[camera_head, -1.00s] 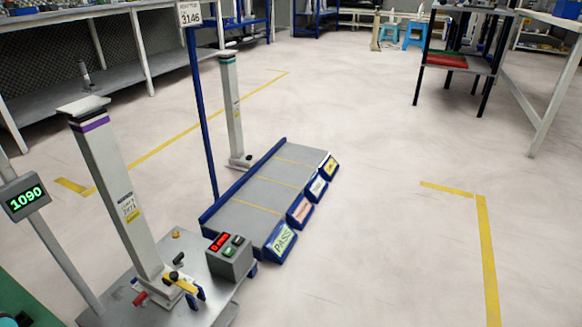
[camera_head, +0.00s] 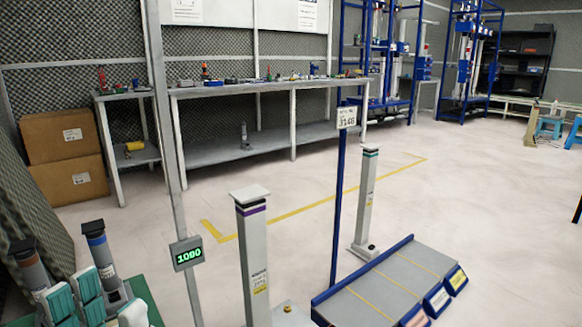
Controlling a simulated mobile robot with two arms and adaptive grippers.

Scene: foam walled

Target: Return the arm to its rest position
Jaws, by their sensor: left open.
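My left gripper (camera_head: 75,294) shows at the bottom left edge of the head view, as teal and white parts standing apart. It looks open and I see nothing held in it. Much of the gripper is cut off by the frame. My right gripper is not in view.
A sloped grey rack with blue edges (camera_head: 400,275) and a teal-banded column (camera_head: 367,200) are farther right. A long workbench (camera_head: 240,88) lines the back wall. Open floor lies between.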

